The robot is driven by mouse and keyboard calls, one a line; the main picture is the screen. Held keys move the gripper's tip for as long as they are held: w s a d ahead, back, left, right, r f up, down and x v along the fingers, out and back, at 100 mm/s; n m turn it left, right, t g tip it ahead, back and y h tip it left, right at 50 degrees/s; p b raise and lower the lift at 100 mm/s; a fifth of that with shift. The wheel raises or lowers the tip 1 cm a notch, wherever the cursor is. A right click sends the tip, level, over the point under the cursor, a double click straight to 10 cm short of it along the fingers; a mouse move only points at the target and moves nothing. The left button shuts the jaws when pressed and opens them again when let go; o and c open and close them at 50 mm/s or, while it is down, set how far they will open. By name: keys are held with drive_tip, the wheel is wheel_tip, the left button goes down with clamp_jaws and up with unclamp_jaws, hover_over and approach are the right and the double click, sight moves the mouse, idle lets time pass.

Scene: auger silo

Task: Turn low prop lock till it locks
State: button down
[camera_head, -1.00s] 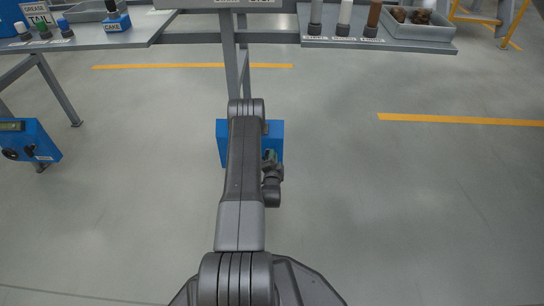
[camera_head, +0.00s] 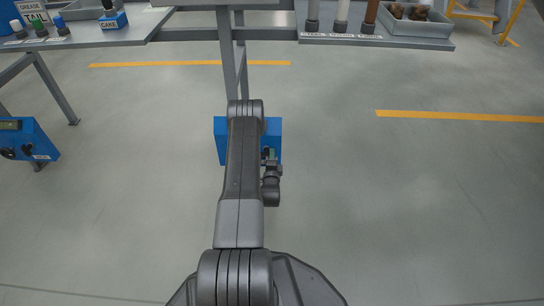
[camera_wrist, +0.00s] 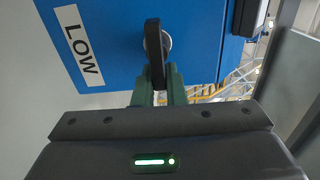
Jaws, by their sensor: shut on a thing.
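The low prop lock is a blue box (camera_wrist: 110,35) with a white "LOW" label (camera_wrist: 78,45) in the wrist view. A black handle (camera_wrist: 153,45) stands on a round silver hub on its face. My gripper (camera_wrist: 157,80) has its green fingers shut on the lower end of this handle. In the head view the blue box (camera_head: 221,140) is low on a grey post, and my arm covers most of it. My gripper (camera_head: 270,155) is small there, at the right part of the box; the handle is hidden.
A grey shelf (camera_head: 375,38) with upright cylinders and a tray (camera_head: 425,25) is at the back right. A grey table (camera_head: 110,38) with small bottles is at the back left. Another blue box (camera_head: 28,140) stands at the far left. Open floor lies on both sides.

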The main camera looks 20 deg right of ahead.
drive_tip(key=shift+s+f, duration=0.1)
drive_tip(key=c, duration=1.5)
unclamp_jaws()
drive_tip(key=p+v, duration=0.4)
drive_tip(key=v, duration=0.9)
drive_tip(key=shift+s+a, duration=0.1)
drive_tip(key=shift+s, duration=0.25)
drive_tip(key=shift+w, duration=0.1)
drive_tip(key=b+x, duration=0.4)
drive_tip(key=x, duration=0.9)
drive_tip(key=shift+w, duration=0.35)
drive_tip(key=shift+s, duration=0.15)
